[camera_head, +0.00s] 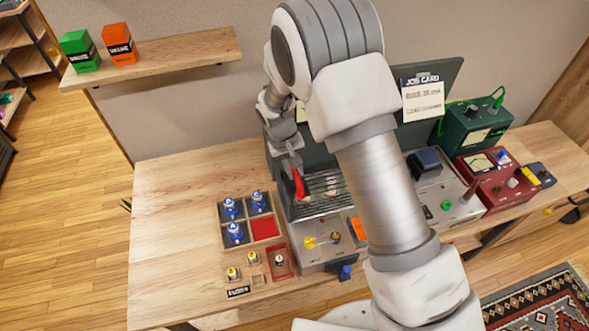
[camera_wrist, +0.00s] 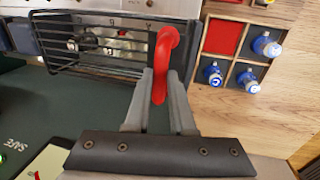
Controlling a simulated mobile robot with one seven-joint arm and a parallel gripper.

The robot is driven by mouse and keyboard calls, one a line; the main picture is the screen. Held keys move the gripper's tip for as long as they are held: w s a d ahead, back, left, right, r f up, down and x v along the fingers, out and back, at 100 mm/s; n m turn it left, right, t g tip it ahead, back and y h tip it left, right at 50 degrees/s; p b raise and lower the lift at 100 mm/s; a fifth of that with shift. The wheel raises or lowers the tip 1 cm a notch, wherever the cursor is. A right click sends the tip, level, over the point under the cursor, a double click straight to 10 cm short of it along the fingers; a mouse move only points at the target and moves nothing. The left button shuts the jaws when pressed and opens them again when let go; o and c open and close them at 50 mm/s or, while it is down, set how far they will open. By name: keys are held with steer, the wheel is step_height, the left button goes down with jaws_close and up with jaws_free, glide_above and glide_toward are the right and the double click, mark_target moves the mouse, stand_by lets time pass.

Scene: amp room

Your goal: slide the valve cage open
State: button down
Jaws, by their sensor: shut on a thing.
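The valve cage (camera_head: 328,203) is a dark barred cover on top of the grey amp (camera_head: 318,255) in the middle of the bench. In the wrist view the cage (camera_wrist: 60,52) shows its bars, with round shapes visible beneath them. A curved red handle (camera_head: 299,185) stands at its left end in the head view; it also shows in the wrist view (camera_wrist: 165,45). My gripper (camera_head: 292,163) is at this handle, its fingers (camera_wrist: 160,88) on both sides of it, shut on it. My arm hides part of the amp's right side.
Left of the amp is a sorting tray (camera_head: 249,215) with blue-topped valves (camera_head: 234,232) and a red square. Right are a red unit (camera_head: 487,180) and a green meter box (camera_head: 470,132). The bench's left side (camera_head: 165,220) is clear. A job card (camera_head: 422,97) hangs behind.

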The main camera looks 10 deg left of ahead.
steer(key=shift+w+d, duration=0.1)
steer(key=w+d+b, duration=0.2)
steer(key=w+d, duration=0.4)
steer(key=d, duration=0.6)
steer(key=w+d+b, duration=0.3)
steer(key=w+d, duration=0.3)
steer(key=d, duration=0.7)
steer(key=shift+d, duration=0.1)
steer(key=c, duration=0.8)
jaws_free()
steer(key=shift+o, duration=0.2)
steer(key=shift+r, duration=0.1)
steer(key=s+a+r+b, duration=0.1)
steer(key=a+r, duration=0.2)
steer(key=r, duration=1.4)
steer(key=shift+s, duration=0.2)
